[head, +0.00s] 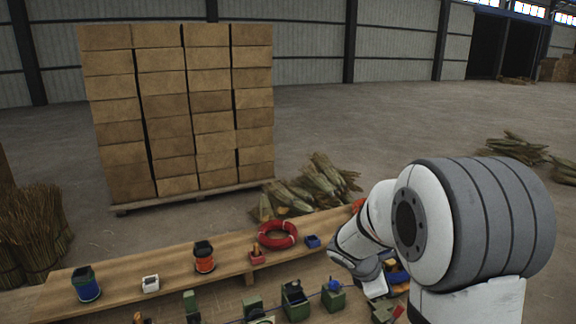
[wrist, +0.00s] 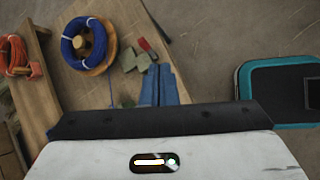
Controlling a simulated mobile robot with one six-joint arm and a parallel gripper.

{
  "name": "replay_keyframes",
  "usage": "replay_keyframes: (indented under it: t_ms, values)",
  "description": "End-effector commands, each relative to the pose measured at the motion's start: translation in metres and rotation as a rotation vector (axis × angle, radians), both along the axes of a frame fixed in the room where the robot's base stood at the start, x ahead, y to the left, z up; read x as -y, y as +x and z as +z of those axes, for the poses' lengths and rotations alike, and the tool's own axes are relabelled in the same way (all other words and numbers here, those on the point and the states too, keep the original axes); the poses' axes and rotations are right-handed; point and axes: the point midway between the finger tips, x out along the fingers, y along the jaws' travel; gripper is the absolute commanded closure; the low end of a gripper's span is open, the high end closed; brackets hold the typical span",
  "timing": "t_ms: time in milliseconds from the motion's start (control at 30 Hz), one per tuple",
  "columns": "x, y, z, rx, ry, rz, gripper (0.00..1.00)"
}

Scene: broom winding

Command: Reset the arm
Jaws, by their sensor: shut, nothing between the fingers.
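My gripper (wrist: 158,74) shows in the wrist view as two blue fingers side by side beyond the white wrist housing. It is shut and empty, above the right end of a wooden bench (wrist: 82,12). A blue coil (wrist: 70,48) around a wooden spool lies to the left of the fingers, apart from them. Small green blocks (wrist: 130,60) and a red-tipped piece (wrist: 147,46) lie just beyond the fingers. In the head view my arm reaches down at the right over the bench, and its links hide most of the gripper.
An orange-red coil (wrist: 14,54) lies at far left in the wrist view, a teal-edged dark box (wrist: 282,62) at right. The head view shows a red ring (head: 277,246), spools (head: 86,290), stacked blocks (head: 185,110) on a pallet and straw bundles (head: 315,185). The floor behind is open.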

Motion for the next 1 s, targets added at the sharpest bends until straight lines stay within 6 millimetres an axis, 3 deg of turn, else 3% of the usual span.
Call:
replay_keyframes:
  t_ms: [33,200,400,600,800,1000]
  values:
    - [-0.003,-0.017,0.014,0.06,0.051,-0.091,1.0]
    - [-0.02,-0.074,0.043,0.236,0.244,-0.418,1.0]
    - [-0.049,-0.139,0.064,0.399,0.491,-0.794,1.0]
    - [-0.081,-0.19,0.075,0.496,0.725,-1.118,1.0]
    - [-0.101,-0.214,0.078,0.521,0.854,-1.29,1.0]
    - [-0.105,-0.218,0.078,0.521,0.875,-1.321,1.0]
